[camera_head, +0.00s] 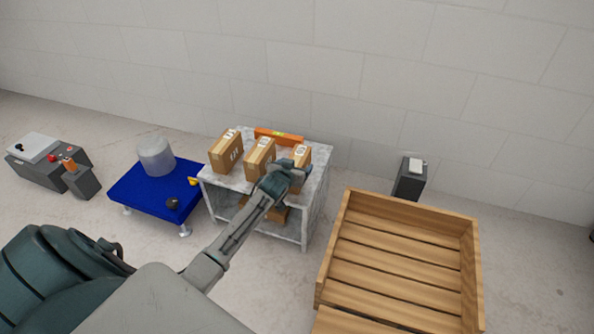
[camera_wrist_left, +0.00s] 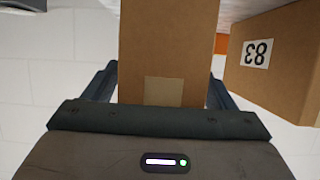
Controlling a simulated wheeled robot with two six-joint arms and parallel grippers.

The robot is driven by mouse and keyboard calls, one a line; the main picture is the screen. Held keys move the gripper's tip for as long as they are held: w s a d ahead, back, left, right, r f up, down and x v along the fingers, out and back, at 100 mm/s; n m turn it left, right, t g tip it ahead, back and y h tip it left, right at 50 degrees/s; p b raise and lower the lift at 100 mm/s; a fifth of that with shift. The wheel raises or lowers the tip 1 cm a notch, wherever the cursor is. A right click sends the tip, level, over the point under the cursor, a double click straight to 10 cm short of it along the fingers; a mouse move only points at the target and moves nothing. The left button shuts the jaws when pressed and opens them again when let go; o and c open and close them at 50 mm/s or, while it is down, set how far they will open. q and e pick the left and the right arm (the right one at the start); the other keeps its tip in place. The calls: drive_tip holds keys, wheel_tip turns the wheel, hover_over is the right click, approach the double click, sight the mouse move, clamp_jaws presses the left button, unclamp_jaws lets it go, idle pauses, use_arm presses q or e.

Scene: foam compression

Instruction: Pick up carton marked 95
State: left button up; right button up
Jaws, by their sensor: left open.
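Three brown cartons stand on a grey table (camera_head: 318,178): a left carton (camera_head: 226,152), a middle carton (camera_head: 259,158) and a right carton (camera_head: 302,154). Their labels are too small to read in the head view. My left gripper (camera_head: 292,170) is at the right carton and partly covers it. In the left wrist view, that carton (camera_wrist_left: 168,45) stands between the open fingers of my left gripper (camera_wrist_left: 163,92), showing a plain face with a tan patch. No number shows on it. A neighbouring carton (camera_wrist_left: 275,62) bears an upside-down 83 label. My right gripper is out of view.
An orange level (camera_head: 280,137) lies behind the cartons. A carton (camera_head: 272,211) sits on the lower shelf. A blue platform (camera_head: 150,195) with a clear cylinder (camera_head: 156,156) stands left, a wooden crate (camera_head: 395,245) right. A wall is behind.

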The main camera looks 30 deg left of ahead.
use_arm(q)
drive_tip(key=c, duration=1.3)
drive_tip(key=shift+c, duration=0.7)
drive_tip(key=shift+r, duration=0.15)
